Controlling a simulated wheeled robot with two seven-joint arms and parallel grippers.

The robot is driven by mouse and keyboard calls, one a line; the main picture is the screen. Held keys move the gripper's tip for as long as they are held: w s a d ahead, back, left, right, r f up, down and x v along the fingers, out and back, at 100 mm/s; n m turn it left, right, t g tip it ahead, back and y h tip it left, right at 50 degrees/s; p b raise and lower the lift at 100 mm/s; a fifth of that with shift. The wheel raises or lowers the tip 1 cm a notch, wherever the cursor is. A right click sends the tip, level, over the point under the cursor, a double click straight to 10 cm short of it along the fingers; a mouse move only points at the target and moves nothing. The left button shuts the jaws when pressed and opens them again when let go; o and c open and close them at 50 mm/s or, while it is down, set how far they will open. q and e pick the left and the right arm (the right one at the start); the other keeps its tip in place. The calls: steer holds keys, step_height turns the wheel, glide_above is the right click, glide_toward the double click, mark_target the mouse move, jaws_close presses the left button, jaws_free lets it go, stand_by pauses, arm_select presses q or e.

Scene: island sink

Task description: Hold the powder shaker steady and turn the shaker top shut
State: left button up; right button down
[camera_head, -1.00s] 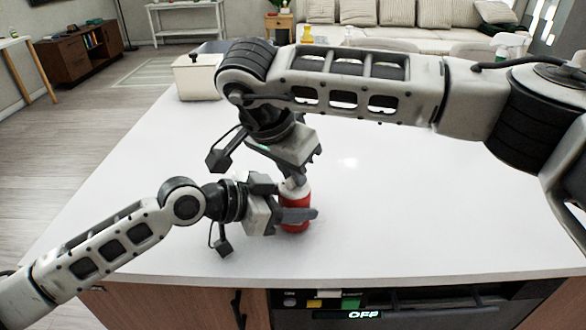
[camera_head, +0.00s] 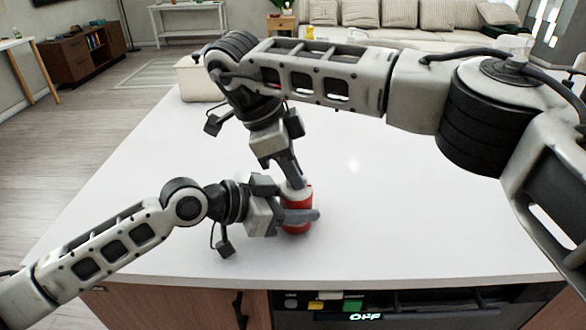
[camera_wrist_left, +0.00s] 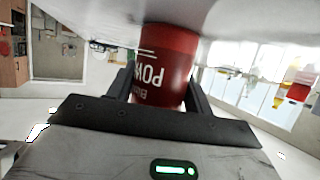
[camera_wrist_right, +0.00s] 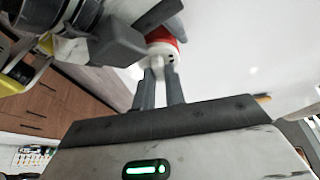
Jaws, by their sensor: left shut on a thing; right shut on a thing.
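The powder shaker (camera_head: 298,226) is a red can with white lettering, standing upright on the white counter. My left gripper (camera_head: 300,213) is shut around its red body from the left; the red body also shows between the fingers in the left wrist view (camera_wrist_left: 165,65). The white shaker top (camera_wrist_right: 160,50) sits on the can in the right wrist view. My right gripper (camera_wrist_right: 159,72) comes from above with its fingers shut on the top's raised middle part. In the head view my right gripper (camera_head: 294,180) partly covers the top.
The white counter (camera_head: 420,220) is clear to the right of the shaker. A cream box (camera_head: 196,82) stands at the back left, behind my right wrist. The counter's front edge and an appliance panel (camera_head: 360,304) lie below.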

steer(key=shift+m, duration=0.5)
steer(key=c, duration=1.4)
jaws_free()
steer(key=shift+c, duration=0.2)
steer(key=v, duration=0.7)
steer(key=shift+r, duration=0.3)
steer(key=shift+w+a, duration=0.1)
steer(key=shift+w, duration=0.05)
arm_select(q)
steer(key=o, duration=1.1)
steer(key=shift+o, duration=0.2)
